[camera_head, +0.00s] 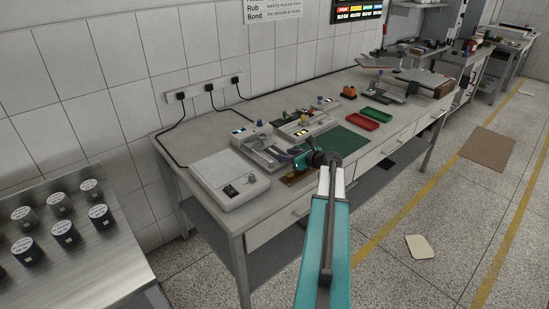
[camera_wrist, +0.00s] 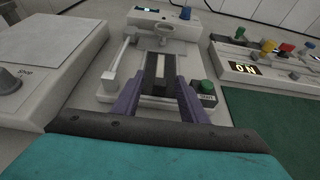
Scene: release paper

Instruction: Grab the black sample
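My gripper (camera_wrist: 159,92) reaches over a pale bench machine (camera_wrist: 117,88), with its two purple fingers standing apart. I cannot tell whether the dark strips are the black sample or pads on my fingertips. No contact with a sample can be made out. In the head view, my gripper (camera_head: 299,160) is above the front of the bench, by the same machine (camera_head: 262,146); the sample cannot be made out there.
A white box device (camera_head: 229,180) stands left of the machine. A green mat (camera_head: 342,141), red tray (camera_head: 361,123) and green tray (camera_head: 376,114) lie to the right. Several black jars (camera_head: 65,232) stand on the steel table.

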